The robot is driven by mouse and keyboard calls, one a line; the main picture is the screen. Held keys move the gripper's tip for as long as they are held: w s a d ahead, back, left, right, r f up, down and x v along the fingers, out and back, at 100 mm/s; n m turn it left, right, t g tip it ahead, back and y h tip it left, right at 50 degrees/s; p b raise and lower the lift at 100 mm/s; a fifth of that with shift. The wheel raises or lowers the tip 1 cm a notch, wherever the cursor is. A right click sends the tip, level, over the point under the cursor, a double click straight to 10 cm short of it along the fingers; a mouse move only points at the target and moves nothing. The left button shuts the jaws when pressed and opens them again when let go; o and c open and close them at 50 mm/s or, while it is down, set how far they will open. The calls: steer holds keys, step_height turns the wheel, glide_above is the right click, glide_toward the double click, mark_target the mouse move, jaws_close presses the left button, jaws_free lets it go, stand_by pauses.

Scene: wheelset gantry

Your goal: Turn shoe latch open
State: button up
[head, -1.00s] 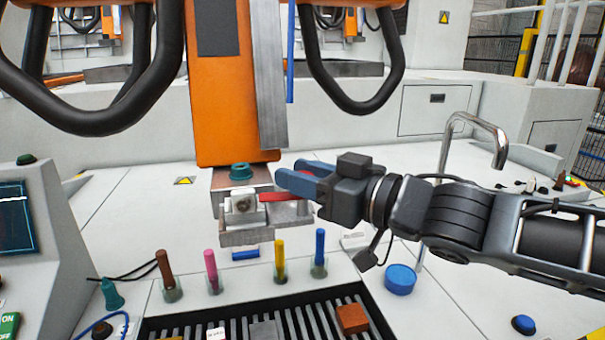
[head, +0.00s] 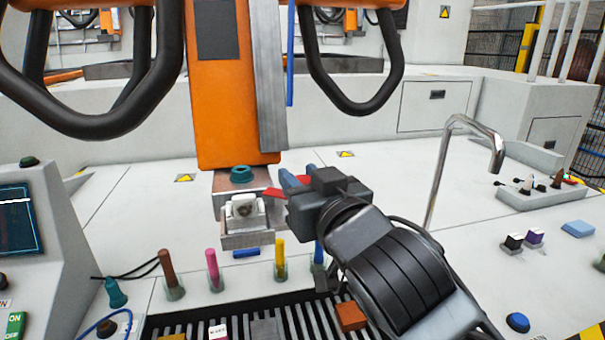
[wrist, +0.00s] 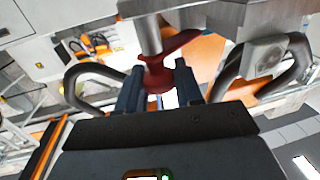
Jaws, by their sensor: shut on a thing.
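The red shoe latch (head: 273,193) sits at the right side of the metal shoe assembly under the orange column. Its tip sticks out to the left of my gripper (head: 290,181), whose blue fingers point away from the head camera. In the wrist view the red latch (wrist: 178,47) runs from a round hub up to the right. My gripper (wrist: 160,88) is shut on it there, with one blue finger on each side of the hub. The metal shoe tray (head: 247,240) holds a white block (head: 243,208). My gripper and wrist hide the tray's right part.
A teal knob (head: 241,174) stands above the tray. Brown, pink, yellow and blue pegs (head: 280,255) stand in front, and my arm partly covers the blue one. A bent metal pipe (head: 440,170) rises at right. Black hoses (head: 355,95) hang behind.

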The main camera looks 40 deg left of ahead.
steer(key=m+t+h+p, duration=0.1)
steer(key=m+t+h, duration=0.1)
steer(key=m+t, duration=0.1)
steer(key=shift+a+r+t+h, duration=0.1)
steer(key=shift+t+h, duration=0.3)
steer(key=shift+m+t+h, duration=0.8)
steer(key=shift+h, duration=0.2)
steer(key=shift+w+r+h, duration=0.1)
steer(key=shift+r+h, duration=0.1)
steer(key=shift+h, duration=0.1)
steer(key=o, duration=1)
steer(key=shift+f, duration=0.1)
steer(key=shift+c, duration=0.2)
steer(key=shift+f, duration=0.1)
steer(key=shift+s, duration=0.2)
steer(key=v, duration=0.7)
steer(key=shift+s+d+b, duration=0.2)
steer(key=shift+d+b, duration=0.05)
steer(key=shift+b, duration=0.2)
